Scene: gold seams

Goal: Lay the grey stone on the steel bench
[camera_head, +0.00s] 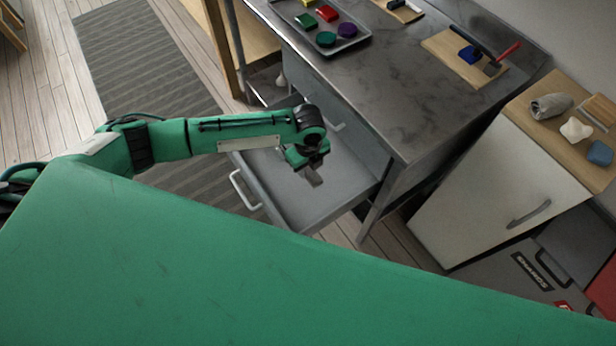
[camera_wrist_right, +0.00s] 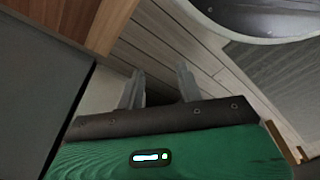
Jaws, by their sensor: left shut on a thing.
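The steel bench (camera_head: 395,85) has a dark, mottled grey top at the upper middle of the head view. My left gripper (camera_head: 314,178) points down over the open drawer below the bench top. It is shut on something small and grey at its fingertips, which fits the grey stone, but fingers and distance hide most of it. My right gripper (camera_wrist_right: 160,92) shows in the right wrist view with its two fingers apart and nothing between them. It is above the wooden floor, away from the bench.
The drawer (camera_head: 345,178) is pulled out with a bare floor. A tray (camera_head: 361,46) of coloured pieces and a board (camera_head: 440,46) with tools stand on the bench; its front middle is clear. A wood-topped cabinet (camera_head: 540,130) holds several small things at right.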

